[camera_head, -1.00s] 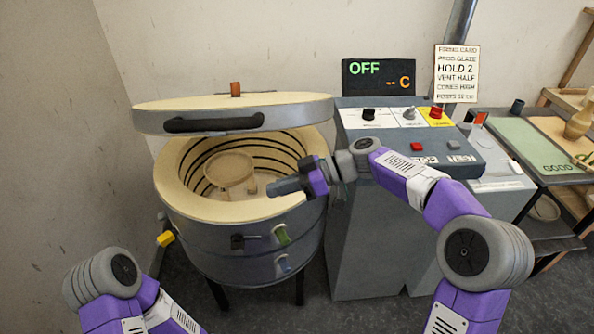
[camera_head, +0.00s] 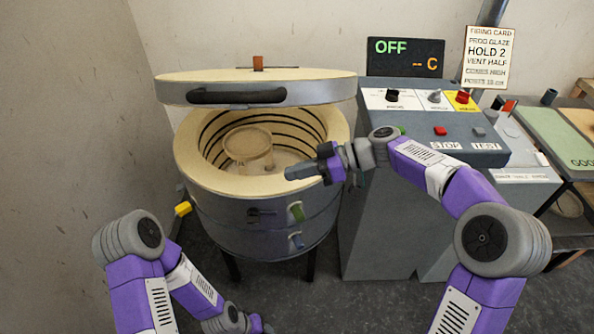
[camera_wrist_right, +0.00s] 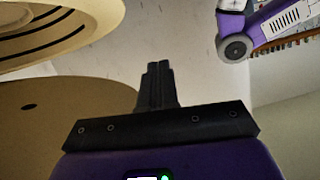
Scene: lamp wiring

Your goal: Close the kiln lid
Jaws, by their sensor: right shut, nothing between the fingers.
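The kiln (camera_head: 265,222) is a round grey drum with a pale rim, its chamber open. Its thick pale lid (camera_head: 300,88) is raised above the opening, attached near an orange-brown post at the back. A dark handle (camera_head: 236,96) runs along the lid's front edge. A round clay-coloured pot (camera_head: 248,146) stands inside. My right gripper (camera_head: 290,173) is shut and empty at the rim's front right, below the lid and apart from it. In the right wrist view its closed fingers (camera_wrist_right: 157,85) point at empty space. My left gripper (camera_head: 262,324) is mostly cut off at the bottom edge.
A grey control cabinet (camera_head: 375,230) with knobs and a red button stands right of the kiln, close to my right arm. A display (camera_head: 406,57) reads OFF. Worktables (camera_head: 560,125) are at the far right. A yellow part (camera_head: 183,209) sticks out left of the kiln.

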